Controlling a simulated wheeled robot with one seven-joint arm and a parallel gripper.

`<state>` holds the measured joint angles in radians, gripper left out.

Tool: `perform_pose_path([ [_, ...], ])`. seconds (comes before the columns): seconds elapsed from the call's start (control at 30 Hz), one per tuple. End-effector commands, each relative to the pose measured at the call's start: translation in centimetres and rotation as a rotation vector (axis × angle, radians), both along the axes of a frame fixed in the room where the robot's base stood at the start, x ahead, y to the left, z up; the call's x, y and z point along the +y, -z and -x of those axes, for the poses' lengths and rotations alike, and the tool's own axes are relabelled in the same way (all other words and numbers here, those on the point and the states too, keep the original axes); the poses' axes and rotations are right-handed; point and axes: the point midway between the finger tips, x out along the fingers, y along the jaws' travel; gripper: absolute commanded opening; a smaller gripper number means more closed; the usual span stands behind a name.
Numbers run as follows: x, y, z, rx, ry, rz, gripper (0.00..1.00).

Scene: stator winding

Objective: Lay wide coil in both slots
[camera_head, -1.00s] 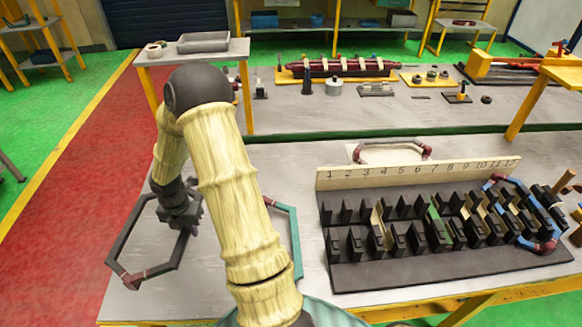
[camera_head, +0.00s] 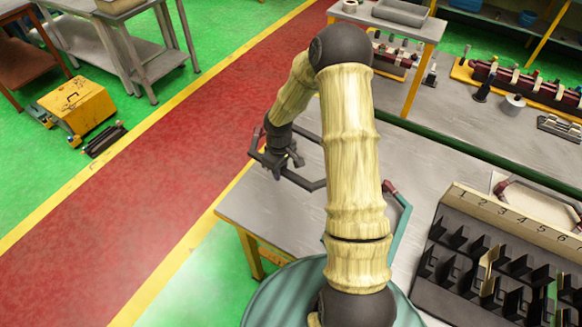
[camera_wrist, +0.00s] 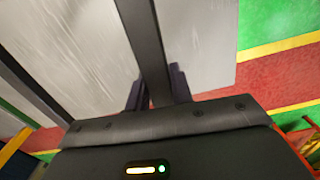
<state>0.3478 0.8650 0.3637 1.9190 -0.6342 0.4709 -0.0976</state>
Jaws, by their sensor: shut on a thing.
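My gripper (camera_head: 282,160) is shut on a dark grey hexagonal wide coil (camera_head: 305,182) with dark red bindings, near the left end of the grey table. In the wrist view a dark bar of the coil (camera_wrist: 145,45) runs between the two fingers (camera_wrist: 155,92). I cannot tell how far the coil is above the table. The black slotted block (camera_head: 437,300) is at the right of the head view, well away from my gripper, and cut off by the picture edge. Its pale number board (camera_head: 512,226) shows low numbers. Some slots hold pale liners (camera_head: 487,268).
A teal coil (camera_head: 400,218) with a dark red end lies between my arm and the block. Another coil with dark red bindings (camera_head: 503,185) lies behind the number board. A red aisle (camera_head: 170,150) and a yellow cart (camera_head: 77,104) are left of the table (camera_head: 300,215).

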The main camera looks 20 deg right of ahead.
Motion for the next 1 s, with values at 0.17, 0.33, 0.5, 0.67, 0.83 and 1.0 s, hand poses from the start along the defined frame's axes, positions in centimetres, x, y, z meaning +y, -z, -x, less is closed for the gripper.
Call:
perform_pose_path([
  [0.17, 1.9, -0.6, -0.6, 0.001, 0.262, 0.001, 0.0],
  [0.33, 3.2, -0.8, -1.0, 0.0, 0.476, 0.001, 0.0],
  [0.5, 3.7, -0.8, -1.1, 0.001, 0.568, 0.001, 0.0],
  [0.67, 3.8, -0.7, -1.1, 0.001, 0.574, 0.001, 0.0],
  [0.83, 3.8, -0.7, -1.1, 0.0, 0.573, 0.002, 0.0],
  [1.0, 3.7, -0.7, -1.1, 0.001, 0.573, 0.001, 0.0],
])
